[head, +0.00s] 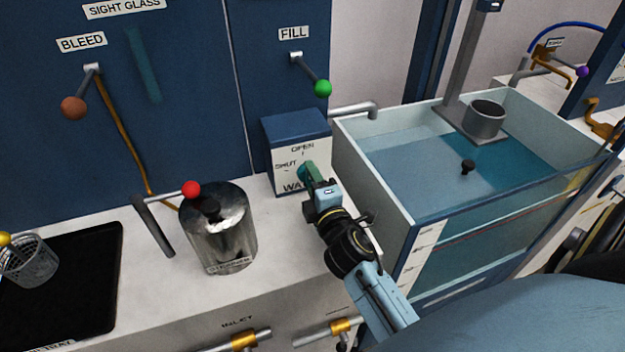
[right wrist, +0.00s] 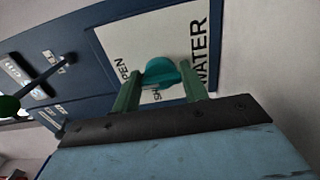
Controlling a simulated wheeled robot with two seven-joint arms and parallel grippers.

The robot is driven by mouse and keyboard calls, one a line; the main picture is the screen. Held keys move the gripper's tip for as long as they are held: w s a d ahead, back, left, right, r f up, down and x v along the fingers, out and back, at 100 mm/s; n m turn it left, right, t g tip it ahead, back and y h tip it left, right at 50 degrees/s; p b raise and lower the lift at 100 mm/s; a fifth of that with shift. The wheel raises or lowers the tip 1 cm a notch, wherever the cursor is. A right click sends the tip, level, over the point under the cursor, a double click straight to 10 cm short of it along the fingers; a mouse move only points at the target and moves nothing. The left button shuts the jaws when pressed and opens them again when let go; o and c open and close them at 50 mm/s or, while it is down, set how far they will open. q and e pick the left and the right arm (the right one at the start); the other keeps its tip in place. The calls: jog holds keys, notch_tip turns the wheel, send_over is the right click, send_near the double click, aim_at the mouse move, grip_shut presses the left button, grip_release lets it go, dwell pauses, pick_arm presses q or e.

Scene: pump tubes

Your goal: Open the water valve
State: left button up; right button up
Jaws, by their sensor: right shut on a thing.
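The water valve is a teal knob (right wrist: 160,72) on the white front of a small blue-topped box (head: 296,127). The panel (right wrist: 205,22) carries the words OPEN, SHUT and WATER, partly covered by the knob and fingers. My right gripper (head: 309,175) reaches the panel from the front. In the right wrist view its two green fingers stand on either side of the knob, shut on it. In the head view the gripper hides most of the knob, and I cannot tell which mark it points to. My left gripper is not in view.
A clear water tank (head: 400,205) stands right of the box, with a spout (head: 352,110) at its edge. A metal strainer canister (head: 228,240) and a red-knobbed lever (head: 191,189) stand to the left. Above are the green-knobbed FILL lever (head: 323,88) and brown-knobbed BLEED lever (head: 74,107).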

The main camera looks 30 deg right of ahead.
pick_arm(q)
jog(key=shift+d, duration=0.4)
pick_arm(e)
jog(key=o, duration=1)
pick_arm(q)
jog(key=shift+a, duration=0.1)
